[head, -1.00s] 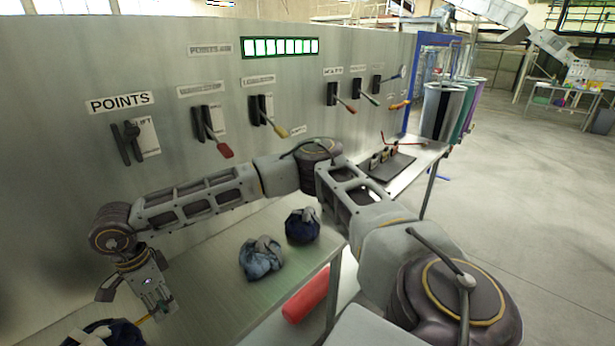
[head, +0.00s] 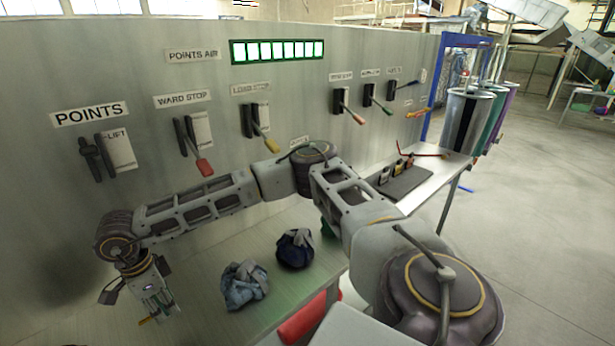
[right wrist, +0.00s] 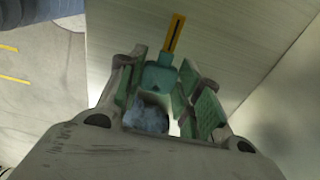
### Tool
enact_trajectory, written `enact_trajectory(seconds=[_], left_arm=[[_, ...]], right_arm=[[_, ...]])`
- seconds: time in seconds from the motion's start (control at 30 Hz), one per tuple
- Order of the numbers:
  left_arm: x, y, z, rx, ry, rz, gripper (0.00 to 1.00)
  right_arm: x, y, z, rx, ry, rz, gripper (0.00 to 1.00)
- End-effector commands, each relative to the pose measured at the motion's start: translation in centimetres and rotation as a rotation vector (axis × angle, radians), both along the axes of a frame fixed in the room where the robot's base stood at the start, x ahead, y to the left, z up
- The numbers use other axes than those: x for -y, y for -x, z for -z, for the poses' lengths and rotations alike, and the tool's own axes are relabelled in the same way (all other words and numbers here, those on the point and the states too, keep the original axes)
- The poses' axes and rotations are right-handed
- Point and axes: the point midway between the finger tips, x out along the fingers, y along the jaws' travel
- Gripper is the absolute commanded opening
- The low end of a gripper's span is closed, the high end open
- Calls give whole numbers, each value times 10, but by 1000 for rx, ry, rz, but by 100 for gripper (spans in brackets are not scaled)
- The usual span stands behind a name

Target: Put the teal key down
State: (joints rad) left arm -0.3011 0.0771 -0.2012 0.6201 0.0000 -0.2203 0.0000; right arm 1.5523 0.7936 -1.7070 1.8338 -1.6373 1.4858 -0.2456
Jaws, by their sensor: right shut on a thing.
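The teal key (right wrist: 161,76) shows between my right gripper's green-padded fingers in the right wrist view, with its yellow, dark-slotted shaft (right wrist: 174,36) pointing out past them. My right gripper (head: 158,312) is shut on it. In the head view the gripper hangs low at the left, over the bench's near part, and a small yellow bit shows by its fingertips. Most of the key is hidden there. I cannot tell whether the key touches the bench. My left gripper is not in view.
A grey-blue bag (head: 243,284) and a dark navy bag (head: 295,248) lie on the bench (head: 205,265), right of the gripper. A panel with several levers (head: 203,165) stands behind. A dark tray (head: 405,182) sits at the far right end. Bare bench surrounds the bags.

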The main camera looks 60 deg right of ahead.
Motion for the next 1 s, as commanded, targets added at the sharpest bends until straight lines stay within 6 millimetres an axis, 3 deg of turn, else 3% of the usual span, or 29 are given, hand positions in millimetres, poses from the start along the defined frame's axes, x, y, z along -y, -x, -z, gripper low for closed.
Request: enact_trajectory(seconds=[0.73,1.0], left_arm=[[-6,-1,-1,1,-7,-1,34],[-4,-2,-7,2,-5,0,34]], right_arm=[[1,0,2,0,1,4,8],[1,1,26,-3,2,4,8]])
